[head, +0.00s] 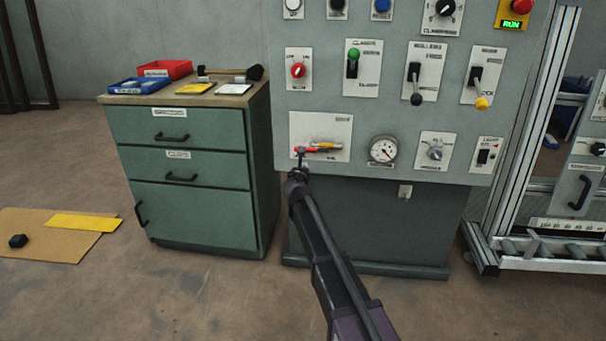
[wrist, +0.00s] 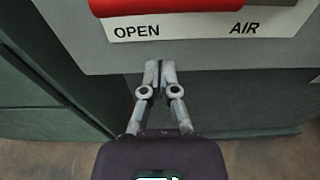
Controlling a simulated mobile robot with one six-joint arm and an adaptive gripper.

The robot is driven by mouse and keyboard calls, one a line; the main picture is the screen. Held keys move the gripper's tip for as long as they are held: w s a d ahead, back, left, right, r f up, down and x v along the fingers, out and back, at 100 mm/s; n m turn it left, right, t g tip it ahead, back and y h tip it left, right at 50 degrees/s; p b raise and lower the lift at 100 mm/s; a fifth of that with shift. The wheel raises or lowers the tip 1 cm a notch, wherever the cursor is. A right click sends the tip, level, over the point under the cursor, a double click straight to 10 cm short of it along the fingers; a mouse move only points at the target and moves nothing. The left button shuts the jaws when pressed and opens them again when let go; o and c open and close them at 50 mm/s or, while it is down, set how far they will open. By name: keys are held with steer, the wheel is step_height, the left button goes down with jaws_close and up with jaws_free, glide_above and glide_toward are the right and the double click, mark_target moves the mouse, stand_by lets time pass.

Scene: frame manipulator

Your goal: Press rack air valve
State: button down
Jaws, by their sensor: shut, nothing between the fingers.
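The air valve has a red lever (head: 306,150) lying roughly level and a brass-coloured body (head: 326,145) on a white plate (head: 338,124), low on the left of the grey panel. In the wrist view the red lever (wrist: 180,6) crosses the top edge, above a label reading OPEN and AIR (wrist: 190,28). My gripper (head: 301,151) is shut and empty, with its tips overlapping the lever's left end in the head view. In the wrist view the closed tips (wrist: 160,66) show below the label, apart from the lever in the picture. Contact cannot be told.
A pressure gauge (head: 383,150), a knob (head: 435,150) and a light switch (head: 483,156) sit to the right of the valve. Lever switches are above. A green drawer cabinet (head: 188,190) stands at left. A metal frame (head: 525,120) stands at right.

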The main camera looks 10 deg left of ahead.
mark_target(310, 150)
steer(key=shift+r+p, duration=1.9)
steer(key=shift+p, duration=0.05)
steer(key=shift+d+r, duration=0.1)
steer(key=shift+d, duration=0.1)
steer(key=shift+r, duration=0.1)
